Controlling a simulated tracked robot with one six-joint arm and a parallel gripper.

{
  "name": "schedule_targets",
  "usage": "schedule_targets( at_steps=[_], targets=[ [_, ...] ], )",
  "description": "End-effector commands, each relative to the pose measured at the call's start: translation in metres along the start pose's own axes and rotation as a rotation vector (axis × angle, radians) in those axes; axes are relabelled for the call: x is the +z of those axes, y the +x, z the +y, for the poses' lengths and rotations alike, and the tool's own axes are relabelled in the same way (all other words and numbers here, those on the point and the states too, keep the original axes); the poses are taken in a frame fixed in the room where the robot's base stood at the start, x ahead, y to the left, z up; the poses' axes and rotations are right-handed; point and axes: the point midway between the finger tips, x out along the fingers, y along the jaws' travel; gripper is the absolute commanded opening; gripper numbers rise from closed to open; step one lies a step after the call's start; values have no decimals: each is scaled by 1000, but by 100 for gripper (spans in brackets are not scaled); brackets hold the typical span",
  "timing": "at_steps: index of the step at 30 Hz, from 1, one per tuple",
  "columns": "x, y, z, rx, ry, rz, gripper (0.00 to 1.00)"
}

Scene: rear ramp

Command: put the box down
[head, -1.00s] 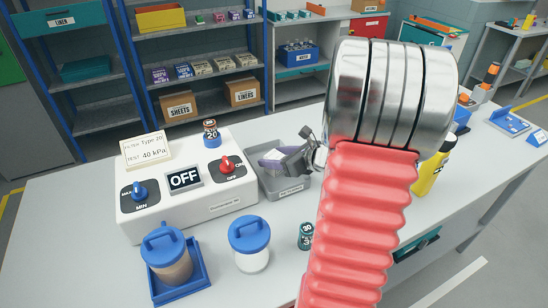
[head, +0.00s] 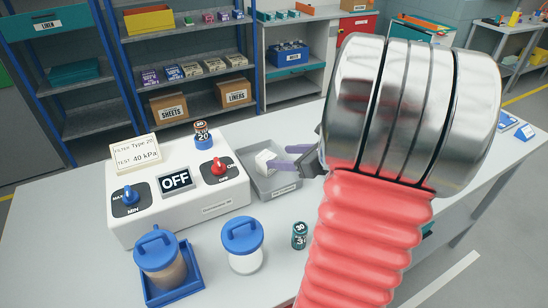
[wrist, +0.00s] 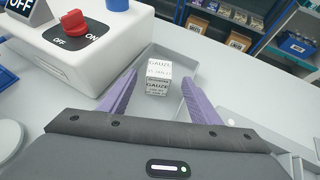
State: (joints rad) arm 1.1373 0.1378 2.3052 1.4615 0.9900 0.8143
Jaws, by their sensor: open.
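The white gauze box (head: 265,161) sits in the grey tray (head: 272,197) on the table, with its label facing me in the wrist view (wrist: 157,76). My gripper (head: 279,157) is open, with its two purple fingers spread at the right side of the box in the head view. In the wrist view the box shows between and just beyond the fingertips, with a gap on both sides. It appears to rest on the tray floor. Part of the tray is hidden behind my gripper and arm.
A white console (head: 190,204) with a blue knob, a red knob and an OFF sign stands left of the tray. Blue-lidded canisters (head: 241,246) and a small dark cylinder (head: 300,236) stand in front. Shelves (head: 190,90) are behind.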

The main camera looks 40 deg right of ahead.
Motion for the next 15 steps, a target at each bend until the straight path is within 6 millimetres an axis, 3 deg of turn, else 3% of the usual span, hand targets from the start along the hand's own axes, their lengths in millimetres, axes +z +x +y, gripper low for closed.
schedule_targets(
  at_steps=[6,15],
  targets=[
    [0,-29,-1,-4,1,0,57],
    [0,-41,0,0,1,1,57]
  ],
)
